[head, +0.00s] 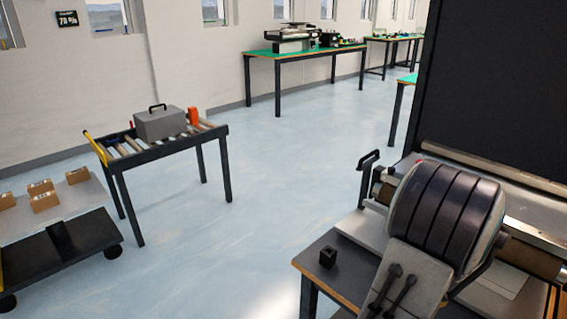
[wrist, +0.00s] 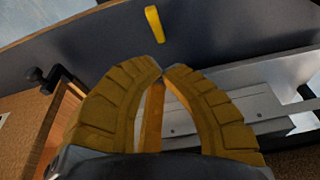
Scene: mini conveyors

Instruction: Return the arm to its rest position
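My gripper (wrist: 162,72) shows in the wrist view as two curved, ribbed yellow fingers. Their tips meet or nearly meet, and I see no object held at the tips. An orange-yellow strip (wrist: 152,115) shows in the gap behind the tips; I cannot tell what it belongs to. A dark grey surface lies beyond the fingers, with a small yellow bar (wrist: 154,24) on it. I cannot make out my gripper in the head view.
A roller conveyor (head: 175,146) at left carries a grey case (head: 160,124) and an orange piece (head: 193,116). A cart (head: 60,238) holds cardboard boxes. A dark table (head: 340,275) with a small black block (head: 328,257) stands at front right. The middle floor is clear.

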